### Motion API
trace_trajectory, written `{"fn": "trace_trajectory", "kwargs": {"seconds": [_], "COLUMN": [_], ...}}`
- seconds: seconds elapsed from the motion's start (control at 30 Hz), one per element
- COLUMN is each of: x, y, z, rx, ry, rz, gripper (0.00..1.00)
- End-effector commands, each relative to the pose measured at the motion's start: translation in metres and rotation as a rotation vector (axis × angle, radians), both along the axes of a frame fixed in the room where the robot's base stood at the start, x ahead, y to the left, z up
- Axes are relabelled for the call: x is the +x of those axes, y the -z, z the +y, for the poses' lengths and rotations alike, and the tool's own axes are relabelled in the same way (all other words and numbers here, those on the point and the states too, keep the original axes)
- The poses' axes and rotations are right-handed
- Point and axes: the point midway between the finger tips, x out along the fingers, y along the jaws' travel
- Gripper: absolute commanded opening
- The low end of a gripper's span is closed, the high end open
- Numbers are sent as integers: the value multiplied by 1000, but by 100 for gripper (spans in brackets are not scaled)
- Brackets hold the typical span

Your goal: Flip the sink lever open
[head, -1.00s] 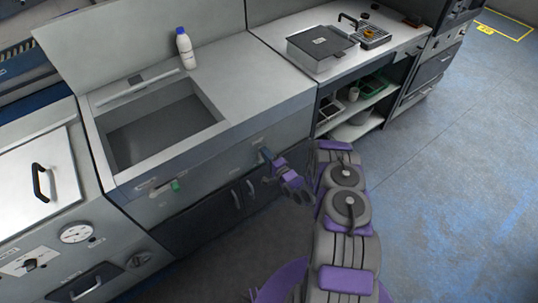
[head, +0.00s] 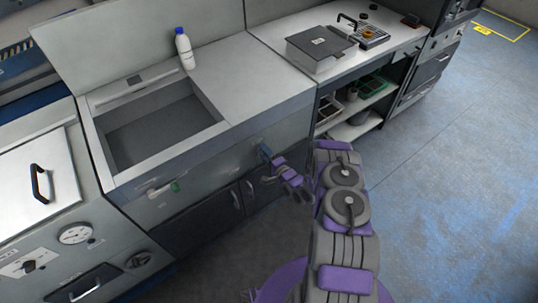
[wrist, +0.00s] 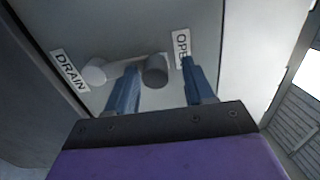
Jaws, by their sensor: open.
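The sink lever (wrist: 97,71) shows in the wrist view as a grey bar on the sink's front panel, with a dark round end (wrist: 156,70). It lies between a DRAIN label on the left and an OPEN label on the right. My gripper (wrist: 160,65) is open, its two blue fingers on either side of the dark end. I cannot tell whether either finger touches it. In the head view my gripper (head: 266,151) is at the front of the sink unit (head: 245,85), right of the basin (head: 155,128); the lever is hidden there.
A white bottle with a blue cap (head: 184,48) stands behind the basin. A grey box (head: 320,48) sits on the right counter. Blue floor (head: 460,180) is clear at right.

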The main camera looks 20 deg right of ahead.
Motion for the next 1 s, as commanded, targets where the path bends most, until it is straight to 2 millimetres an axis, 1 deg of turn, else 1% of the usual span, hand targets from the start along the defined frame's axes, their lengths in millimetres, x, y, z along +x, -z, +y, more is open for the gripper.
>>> {"fn": "trace_trajectory", "kwargs": {"seconds": [0.17, 0.27, 0.7, 0.83, 1.0], "x": [-12, -29, -120, -141, -158], "y": [1, 0, 0, -1, -1], "z": [-5, -11, -41, -47, -51], "rx": [0, 3, 2, 2, 0], "ry": [3, 5, 6, 4, 1], "rz": [5, 5, 4, 2, 1], "gripper": [53, 53, 53, 53, 53]}}
